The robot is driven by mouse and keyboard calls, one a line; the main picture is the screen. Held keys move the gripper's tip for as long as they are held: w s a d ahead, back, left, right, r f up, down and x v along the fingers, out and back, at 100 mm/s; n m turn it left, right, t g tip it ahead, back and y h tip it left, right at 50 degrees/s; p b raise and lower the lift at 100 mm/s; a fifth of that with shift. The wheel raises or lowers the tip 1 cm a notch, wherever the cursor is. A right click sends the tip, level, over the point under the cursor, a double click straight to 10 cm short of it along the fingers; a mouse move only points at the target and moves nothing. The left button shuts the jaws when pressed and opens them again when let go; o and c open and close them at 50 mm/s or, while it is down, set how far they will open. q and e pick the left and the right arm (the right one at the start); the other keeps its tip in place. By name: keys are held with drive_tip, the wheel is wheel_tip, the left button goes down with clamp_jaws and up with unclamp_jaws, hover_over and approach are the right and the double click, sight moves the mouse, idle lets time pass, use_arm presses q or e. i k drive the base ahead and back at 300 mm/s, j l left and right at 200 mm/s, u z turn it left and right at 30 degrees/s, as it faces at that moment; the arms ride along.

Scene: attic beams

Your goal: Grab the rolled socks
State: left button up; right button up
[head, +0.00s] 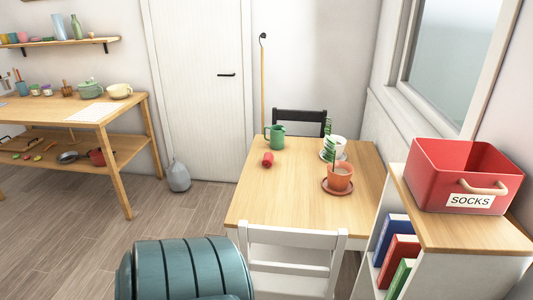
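A small red roll (267,159), which looks like the rolled socks, lies on the wooden dining table (258,205), near its left edge. It is just in front of a green mug (275,137). A red bin labelled SOCKS (433,179) with a light handle stands on a low shelf unit at the right. Its inside is only partly visible, and I see no socks in it. Neither of my grippers is in view.
A potted plant (339,177) on a saucer and a white pot (340,142) stand right of the roll. A white chair (290,237) is at the table's near side, a black chair (300,117) behind.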

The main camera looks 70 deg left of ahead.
sight(268, 158)
drive_tip(key=k+j, duration=0.25)
drive_tip(key=j, duration=0.15)
drive_tip(key=j+u, duration=0.15)
drive_tip(key=u, duration=1.85)
drive_tip(key=i+j+z, duration=0.15)
drive_tip(key=z, duration=0.25)
drive_tip(key=i+j+z, duration=0.1)
drive_tip(key=z, duration=0.25)
drive_tip(key=i+j+z, duration=0.1)
drive_tip(key=j, duration=0.3)
drive_tip(key=i+j+z, duration=0.1)
drive_tip(key=j, duration=0.3)
drive_tip(key=i+j+z, duration=0.15)
drive_tip(key=j, duration=0.25)
drive_tip(key=i+j+z, duration=0.1)
drive_tip(key=j, duration=0.35)
drive_tip(key=i, duration=0.1)
